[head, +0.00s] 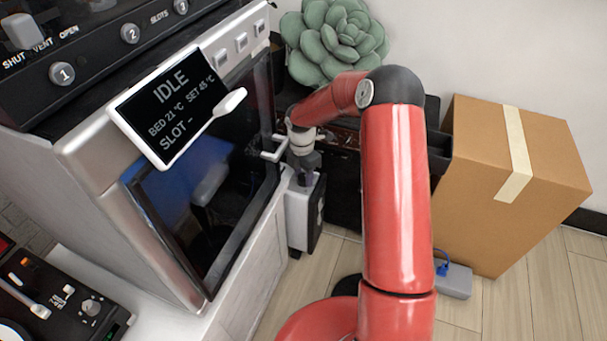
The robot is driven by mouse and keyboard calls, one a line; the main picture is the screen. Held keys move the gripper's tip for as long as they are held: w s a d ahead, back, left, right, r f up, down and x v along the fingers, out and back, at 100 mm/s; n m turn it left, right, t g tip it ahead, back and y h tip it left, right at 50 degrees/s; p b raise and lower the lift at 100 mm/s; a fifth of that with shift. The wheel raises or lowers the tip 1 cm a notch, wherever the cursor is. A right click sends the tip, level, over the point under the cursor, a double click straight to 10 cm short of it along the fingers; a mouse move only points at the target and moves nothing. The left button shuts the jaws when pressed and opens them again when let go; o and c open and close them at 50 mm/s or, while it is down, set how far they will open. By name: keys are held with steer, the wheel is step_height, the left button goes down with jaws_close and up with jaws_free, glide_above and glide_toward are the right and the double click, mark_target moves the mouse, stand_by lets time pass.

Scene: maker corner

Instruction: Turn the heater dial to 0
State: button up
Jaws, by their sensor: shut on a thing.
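A small white-and-dark box, which looks like the heater (298,218), stands on the floor between the printer-like machine and a dark cabinet. My gripper (305,178) points down at the top of this box, at the end of my red arm. It is shut on a small part there, which I take to be the heater dial. The fingers cover the dial, so its marks and setting cannot be read.
The silver machine (85,160) fills the left, its door handle (272,155) close beside my gripper. Its screen (176,105) reads IDLE. A cardboard box (470,190) stands at right, a green succulent (335,40) behind. Wooden floor (500,300) is clear at lower right.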

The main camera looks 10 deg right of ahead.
mark_target(303, 176)
steer(key=o, duration=1)
steer(key=shift+w+a+r, duration=0.1)
steer(key=shift+r, duration=1.9)
steer(key=shift+w+r, duration=0.1)
steer(key=shift+r, duration=1.85)
steer(key=shift+c, duration=0.2)
